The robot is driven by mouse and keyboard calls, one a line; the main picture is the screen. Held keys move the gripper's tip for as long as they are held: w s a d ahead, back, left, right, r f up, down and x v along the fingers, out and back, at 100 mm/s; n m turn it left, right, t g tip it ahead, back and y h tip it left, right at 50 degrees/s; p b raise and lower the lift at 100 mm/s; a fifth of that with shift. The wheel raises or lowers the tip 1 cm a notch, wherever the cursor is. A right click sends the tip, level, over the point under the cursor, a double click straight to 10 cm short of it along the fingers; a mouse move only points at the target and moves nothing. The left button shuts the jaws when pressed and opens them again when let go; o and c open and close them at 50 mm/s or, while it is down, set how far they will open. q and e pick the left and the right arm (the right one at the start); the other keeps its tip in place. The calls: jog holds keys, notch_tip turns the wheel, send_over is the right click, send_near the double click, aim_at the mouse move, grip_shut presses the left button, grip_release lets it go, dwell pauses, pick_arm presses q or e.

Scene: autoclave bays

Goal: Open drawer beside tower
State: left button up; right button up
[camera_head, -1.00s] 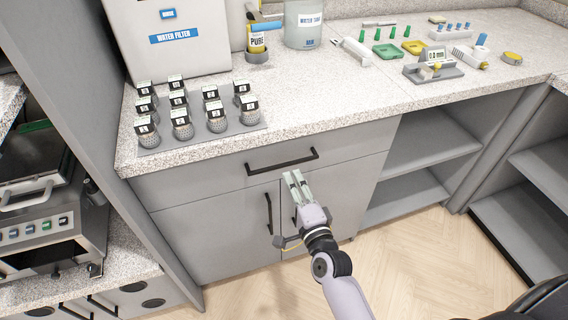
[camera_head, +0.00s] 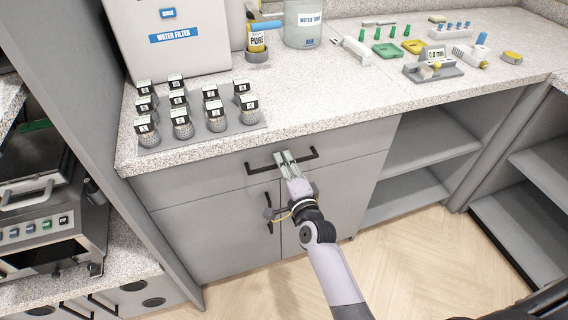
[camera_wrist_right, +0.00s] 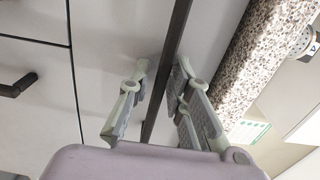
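The closed grey drawer (camera_head: 205,182) is under the speckled countertop, just right of a tall grey panel (camera_head: 75,95). Its black bar handle (camera_head: 307,156) runs across the drawer front. My right gripper (camera_head: 285,158) is at the middle of this handle. In the right wrist view, the handle (camera_wrist_right: 178,30) passes between the two spread fingers of the right gripper (camera_wrist_right: 158,85). The gripper is open around the bar, with a gap on the left finger's side; whether the right finger touches the bar I cannot tell. My left gripper is out of view.
Below the drawer are two cabinet doors (camera_head: 205,240) with black vertical handles. A rack (camera_head: 240,127) of labelled jars stands on the counter above. Open shelves (camera_head: 425,150) are to the right. A grey device (camera_head: 45,225) stands at left. The wooden floor in front looks clear.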

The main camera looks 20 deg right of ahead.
grip_shut()
jog(key=shift+s, duration=0.1)
dwell(0.5)
